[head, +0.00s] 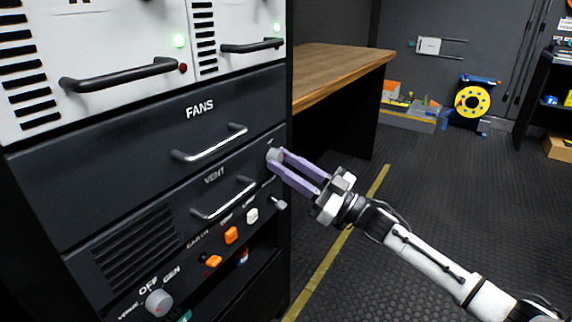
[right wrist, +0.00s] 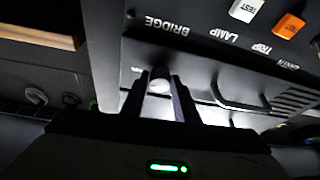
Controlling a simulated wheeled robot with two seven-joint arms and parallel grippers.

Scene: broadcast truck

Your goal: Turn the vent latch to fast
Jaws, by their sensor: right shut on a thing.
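The vent latch (head: 273,156) is a small grey knob at the right end of the dark VENT drawer front (head: 218,190). My right gripper (head: 279,161) comes in from the right, its two lilac fingers shut around the latch. In the right wrist view the pale latch (right wrist: 160,85) shows between the fingertips, against the dark panel. The fingers hide part of the latch and any marks close by, so I cannot read its setting. My left gripper is not in view.
Below the drawer are orange switches (head: 231,235), a white button (head: 252,215) and a round OFF/GEN knob (head: 158,302). The VENT handle (head: 224,199) sticks out left of my fingers. The FANS drawer (head: 150,145) is above. A wooden bench (head: 340,68) stands behind; the floor right is open.

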